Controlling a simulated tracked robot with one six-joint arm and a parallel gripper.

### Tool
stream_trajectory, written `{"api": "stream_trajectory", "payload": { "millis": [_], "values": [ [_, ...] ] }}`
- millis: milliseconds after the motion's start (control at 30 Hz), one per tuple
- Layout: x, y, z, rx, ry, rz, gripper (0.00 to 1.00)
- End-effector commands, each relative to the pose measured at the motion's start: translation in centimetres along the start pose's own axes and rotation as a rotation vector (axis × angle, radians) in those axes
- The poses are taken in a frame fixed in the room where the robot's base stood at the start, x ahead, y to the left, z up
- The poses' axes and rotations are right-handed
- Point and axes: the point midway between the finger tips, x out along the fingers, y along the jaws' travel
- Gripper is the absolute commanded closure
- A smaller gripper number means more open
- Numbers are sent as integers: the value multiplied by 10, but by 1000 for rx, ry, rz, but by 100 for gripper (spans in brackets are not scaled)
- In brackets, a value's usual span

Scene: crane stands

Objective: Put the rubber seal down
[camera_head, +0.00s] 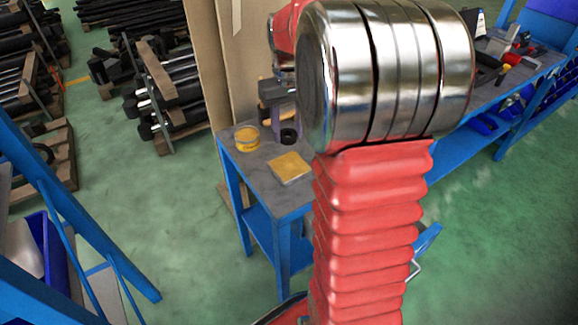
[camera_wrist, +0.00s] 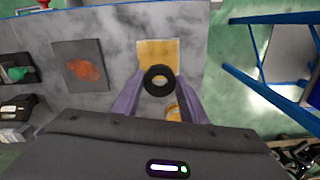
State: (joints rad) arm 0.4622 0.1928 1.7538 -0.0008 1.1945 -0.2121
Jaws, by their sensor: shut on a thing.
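The rubber seal is a small black ring (camera_wrist: 159,81), between the two purple fingers of my gripper (camera_wrist: 159,84) in the wrist view. My gripper is shut on it. In the head view the seal (camera_head: 289,136) shows below my gripper (camera_head: 284,117), over the grey bench top (camera_head: 262,155). I cannot tell how far the seal is above the bench. In the wrist view it overlaps the near edge of a yellow square pad (camera_wrist: 158,51); this pad (camera_head: 290,168) also lies on the bench in the head view. My red arm hides part of the bench.
A yellow round tin (camera_head: 247,139) stands at the bench's left side. A dark square with an orange-red patch (camera_wrist: 82,69) lies left of the yellow pad in the wrist view, with dark trays (camera_wrist: 15,70) further left. Blue-framed racks (camera_wrist: 270,55) stand to the right.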

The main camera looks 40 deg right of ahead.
Motion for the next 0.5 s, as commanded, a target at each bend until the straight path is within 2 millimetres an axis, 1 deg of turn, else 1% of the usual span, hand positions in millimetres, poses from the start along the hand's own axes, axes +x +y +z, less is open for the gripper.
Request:
{"api": "stream_trajectory", "payload": {
  "millis": [100, 367, 500],
  "values": [
    [-2, 5, 3, 6, -1, 0, 82],
    [-2, 4, 2, 4, -1, 0, 82],
    [6, 4, 2, 4, -2, 0, 82]
  ]
}}
